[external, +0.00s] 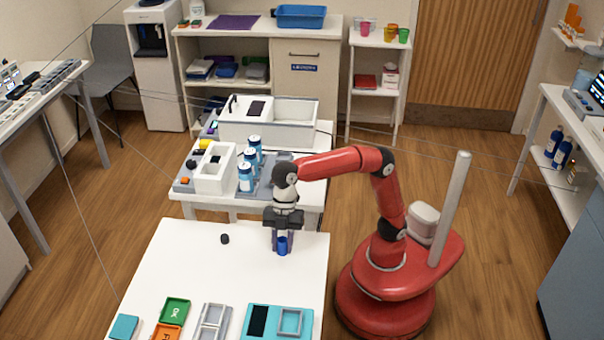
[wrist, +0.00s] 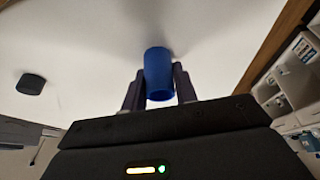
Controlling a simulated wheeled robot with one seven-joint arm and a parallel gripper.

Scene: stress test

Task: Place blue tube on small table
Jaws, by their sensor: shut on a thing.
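The blue tube (external: 283,246) is between the fingers of my gripper (external: 282,238) in the external view, over the far right part of a white table (external: 190,262). In the wrist view, my gripper (wrist: 158,95) is shut on the blue tube (wrist: 158,72), with one dark finger on each side. The tube looks upright, with its lower end at or close to the white tabletop (wrist: 90,45). I cannot tell whether it touches.
A small dark cylinder (external: 225,239) stands left of the tube and also shows in the wrist view (wrist: 31,84). Green (external: 174,310) and teal (external: 277,321) items lie at the table's near edge. A second table behind holds blue-and-white cans (external: 245,177) and white boxes. The table's middle is clear.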

